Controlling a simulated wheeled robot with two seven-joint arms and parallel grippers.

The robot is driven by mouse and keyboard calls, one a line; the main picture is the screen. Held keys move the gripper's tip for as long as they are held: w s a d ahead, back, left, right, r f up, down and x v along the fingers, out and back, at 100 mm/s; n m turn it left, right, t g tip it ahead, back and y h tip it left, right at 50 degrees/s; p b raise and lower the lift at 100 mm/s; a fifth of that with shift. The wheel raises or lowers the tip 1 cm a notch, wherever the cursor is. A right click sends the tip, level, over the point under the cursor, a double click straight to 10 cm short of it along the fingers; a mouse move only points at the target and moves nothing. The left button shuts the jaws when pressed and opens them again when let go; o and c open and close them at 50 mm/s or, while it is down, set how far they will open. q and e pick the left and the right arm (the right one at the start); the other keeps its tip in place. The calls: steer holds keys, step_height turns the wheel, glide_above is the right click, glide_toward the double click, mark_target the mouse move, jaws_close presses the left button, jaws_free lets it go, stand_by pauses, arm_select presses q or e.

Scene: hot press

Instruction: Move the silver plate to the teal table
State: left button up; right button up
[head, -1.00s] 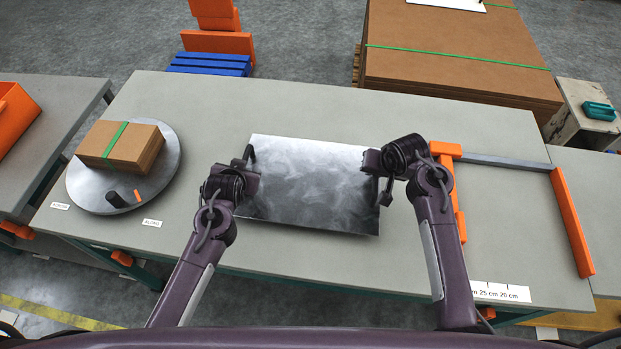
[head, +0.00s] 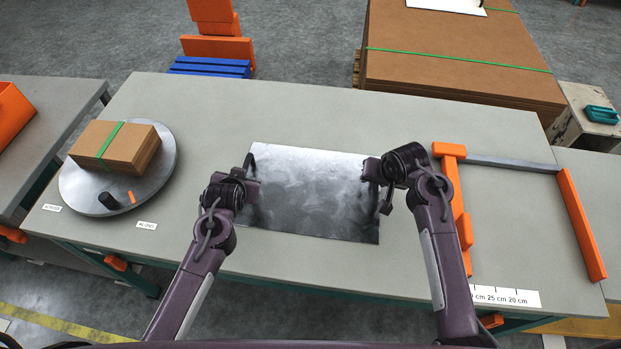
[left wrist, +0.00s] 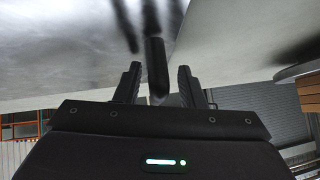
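The silver plate (head: 305,190), a flat brushed sheet, lies on the middle of a grey-topped table (head: 230,105) with teal legs (head: 137,282). No teal tabletop shows. My left gripper (head: 246,185) is at the plate's left edge, by a dark upright handle (head: 249,162). In the left wrist view, my left gripper (left wrist: 157,80) has a black handle (left wrist: 156,62) between its parted fingers, with small gaps at both sides. My right gripper (head: 378,185) is at the plate's right edge; its fingers are too dark and overlapped to read.
A round grey turntable (head: 75,185) with a strapped cardboard stack (head: 122,145) stands on the left. An orange-and-grey frame (head: 582,225) and a ruler label (head: 505,297) are on the right. A large cardboard pile (head: 450,75) is behind. The table behind the plate is clear.

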arm_select(q)
steer(key=shift+s+r, duration=0.1)
arm_select(e)
steer(key=shift+s+r, duration=0.1)
steer(key=shift+r, duration=0.2)
arm_select(q)
steer(key=v, duration=1.1)
steer(key=shift+s+r, duration=0.25)
steer(key=shift+r, duration=0.05)
arm_select(e)
steer(key=a+v, duration=0.1)
steer(key=v, duration=0.5)
steer(key=shift+s+d+r, duration=0.25)
steer(key=shift+d+r, duration=0.15)
steer(key=shift+d, duration=0.15)
arm_select(q)
steer(key=shift+s+f, duration=0.1)
arm_select(e)
steer(key=shift+s, duration=0.1)
